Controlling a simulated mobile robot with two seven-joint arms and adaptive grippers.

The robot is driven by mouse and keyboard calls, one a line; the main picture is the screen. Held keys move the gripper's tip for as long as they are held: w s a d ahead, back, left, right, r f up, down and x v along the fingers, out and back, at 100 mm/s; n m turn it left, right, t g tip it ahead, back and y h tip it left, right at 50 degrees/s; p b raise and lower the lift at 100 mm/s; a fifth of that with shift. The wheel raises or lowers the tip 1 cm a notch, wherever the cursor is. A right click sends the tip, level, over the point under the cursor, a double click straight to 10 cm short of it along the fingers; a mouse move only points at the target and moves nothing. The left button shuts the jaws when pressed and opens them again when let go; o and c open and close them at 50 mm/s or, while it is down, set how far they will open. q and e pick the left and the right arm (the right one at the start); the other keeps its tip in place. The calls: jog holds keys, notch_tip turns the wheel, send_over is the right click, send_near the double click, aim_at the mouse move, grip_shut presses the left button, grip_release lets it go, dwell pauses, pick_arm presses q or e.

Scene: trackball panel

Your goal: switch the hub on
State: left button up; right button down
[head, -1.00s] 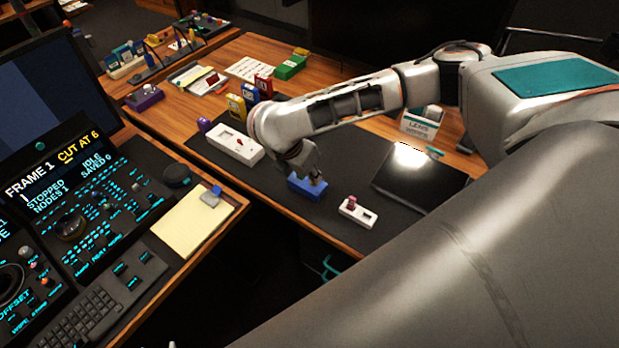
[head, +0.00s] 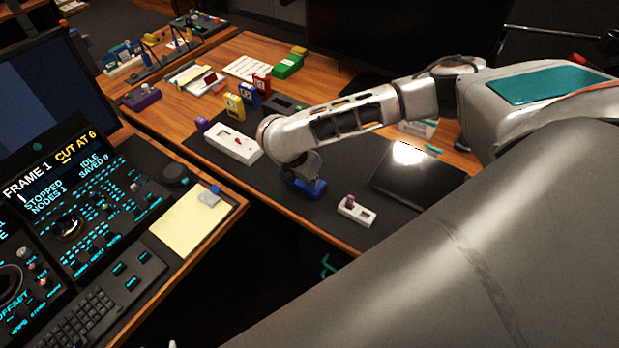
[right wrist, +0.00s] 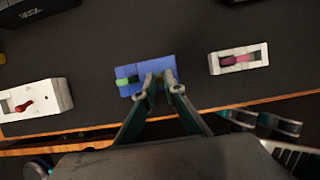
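A blue switch box (head: 308,190) lies on the dark desk mat, partly covered by my right gripper in the head view. In the right wrist view the blue box (right wrist: 130,74) shows a green patch at the left of its top slot. My right gripper (right wrist: 160,82) is over the middle of this box, its fingertips close together with a narrow gap. Whether something is held between them is hidden. A white box (right wrist: 35,102) with a red lever lies left, and a smaller white box (right wrist: 240,66) with a pink lever lies right. No readable label marks the hub.
The dark mat (head: 345,170) is bare around the blue box. A black tablet-like slab (head: 415,180) lies to its right. Several coloured boxes, including a yellow one (head: 235,107), stand behind. The desk's front edge (right wrist: 210,108) is close to the boxes.

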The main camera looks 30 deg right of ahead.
jog(key=shift+d, duration=0.1)
jog(key=shift+w+d+r+g+y, duration=0.15)
jog(key=shift+d+g+y, duration=0.2)
jog(key=shift+y, duration=0.45)
jog(key=shift+w+d+g+y, duration=0.2)
jog(key=shift+d+g+y, duration=0.25)
jog(key=shift+y, duration=0.65)
jog(key=shift+w+d+g+y, duration=0.15)
jog(key=shift+d+g+y, duration=0.25)
jog(key=shift+y, duration=0.6)
jog(key=shift+w+d+g+y, duration=0.15)
jog(key=shift+d+g+y, duration=0.2)
jog(key=shift+y, duration=0.65)
jog(key=c, duration=2.1)
grip_release()
jog(key=shift+f, duration=0.2)
jog(key=shift+r, duration=0.1)
jog(key=v, duration=1.2)
jog(key=shift+d, duration=0.15)
